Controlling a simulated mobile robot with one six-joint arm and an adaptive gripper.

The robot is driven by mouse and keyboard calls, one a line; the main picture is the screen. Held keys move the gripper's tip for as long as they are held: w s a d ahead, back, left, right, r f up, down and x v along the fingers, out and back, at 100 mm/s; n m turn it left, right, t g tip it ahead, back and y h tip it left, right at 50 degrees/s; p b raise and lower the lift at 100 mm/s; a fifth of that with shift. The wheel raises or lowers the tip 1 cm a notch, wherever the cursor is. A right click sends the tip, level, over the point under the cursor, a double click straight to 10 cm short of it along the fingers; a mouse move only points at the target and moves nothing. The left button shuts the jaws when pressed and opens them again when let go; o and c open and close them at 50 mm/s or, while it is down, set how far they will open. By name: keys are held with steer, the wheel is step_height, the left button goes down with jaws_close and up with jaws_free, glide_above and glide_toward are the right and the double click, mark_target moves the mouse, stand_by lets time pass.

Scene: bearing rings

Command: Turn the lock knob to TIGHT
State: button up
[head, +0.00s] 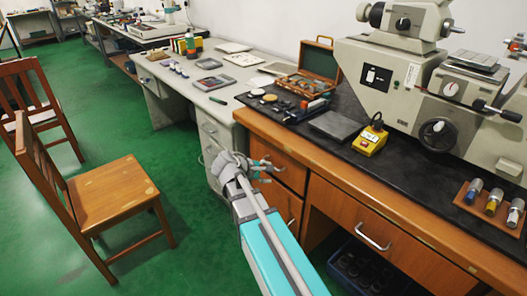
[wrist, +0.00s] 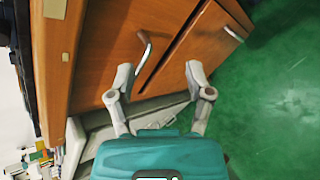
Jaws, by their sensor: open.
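My gripper (head: 266,167) is in front of the wooden bench's drawers, below the bench top. In the wrist view its two fingers (wrist: 158,84) are spread apart with nothing between them, and a drawer front with a metal handle (wrist: 143,52) lies beyond them. The large grey machine (head: 400,70) on the bench carries a black round handwheel (head: 437,134), a pale dial (head: 452,88) and a black-ended lever (head: 503,112). I cannot tell which of these is the lock knob, and no TIGHT mark is readable. My gripper is well apart from all of them.
A wooden tray (head: 490,206) with several small cylinders is at right. A wooden chair (head: 112,190) stands at left; green floor lies between.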

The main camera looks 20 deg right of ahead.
steer(key=s+a+f+m+g+y, duration=0.2)
steer(key=s+a+f+m+y, duration=0.6)
steer(key=s+a+m+y, duration=0.2)
steer(key=s+a, duration=0.1)
steer(key=s, duration=0.1)
steer(key=shift+s+a+g+y, duration=0.3)
steer(key=shift+g, duration=0.1)
steer(key=shift+c, duration=0.7)
steer(key=shift+s, duration=0.1)
